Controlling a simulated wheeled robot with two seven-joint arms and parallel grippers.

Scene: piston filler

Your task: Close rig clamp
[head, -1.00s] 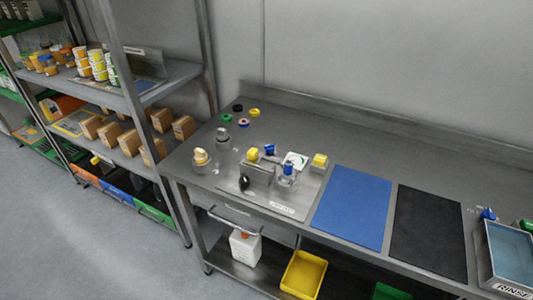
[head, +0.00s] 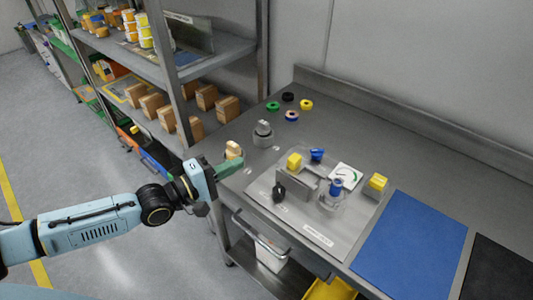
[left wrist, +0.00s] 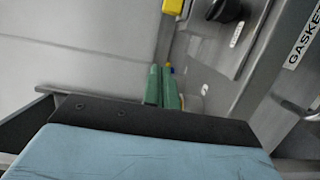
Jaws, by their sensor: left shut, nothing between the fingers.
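The rig stands on a grey metal plate (head: 300,228) on the bench. It has a grey block (head: 296,184), a black knob-like handle (head: 279,191) at its front left, a yellow block (head: 294,160), a blue-topped clear part (head: 335,188) and a white dial (head: 346,175). I cannot tell which part is the clamp. My left gripper (head: 236,163) is shut and empty, left of the rig near the bench's left edge. In the left wrist view its green fingers (left wrist: 163,88) are together, below a yellow part (left wrist: 172,6) and a black knob (left wrist: 226,9).
A cream-topped item (head: 233,149) stands close behind my left fingers, with a grey fitting (head: 263,134) beyond. Several coloured rings (head: 291,116) lie at the back. A shelf rack (head: 215,50) stands left.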

